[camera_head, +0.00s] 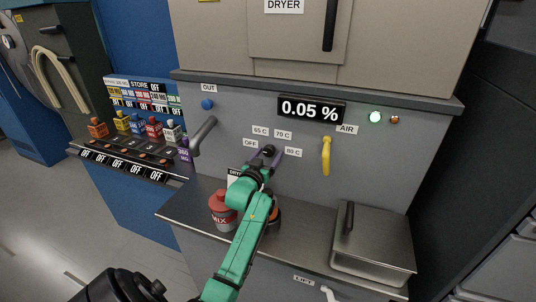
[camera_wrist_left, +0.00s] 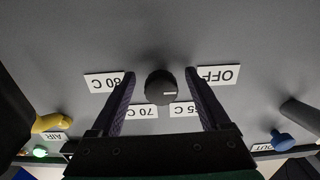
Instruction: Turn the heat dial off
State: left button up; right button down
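The heat dial (camera_head: 268,150) is a round black knob on the grey dryer panel, ringed by OFF, 65 C, 70 C and 80 C labels. In the left wrist view the dial (camera_wrist_left: 158,87) shows upside down, and its white mark points right, between the OFF label (camera_wrist_left: 218,75) and the 65 C label (camera_wrist_left: 184,108). My left gripper (camera_head: 264,160) is at the dial. Its two fingers stand open on either side of the knob, with a visible gap on each side. My right gripper is not in view.
A yellow AIR handle (camera_head: 326,156) is right of the dial, and a grey OUT handle (camera_head: 202,135) is left. A red-lidded MIX container (camera_head: 222,210) stands on the steel shelf beside my left arm. A metal lidded box (camera_head: 373,239) sits at the right. The display reads 0.05 %.

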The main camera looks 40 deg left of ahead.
pick_arm(q)
jog(key=shift+r, duration=0.2)
jog(key=b+v, duration=0.4)
jog(key=v, duration=1)
jog(key=shift+s+f, duration=0.2)
jog(key=shift+s, duration=0.1)
jog(key=shift+d, duration=0.1)
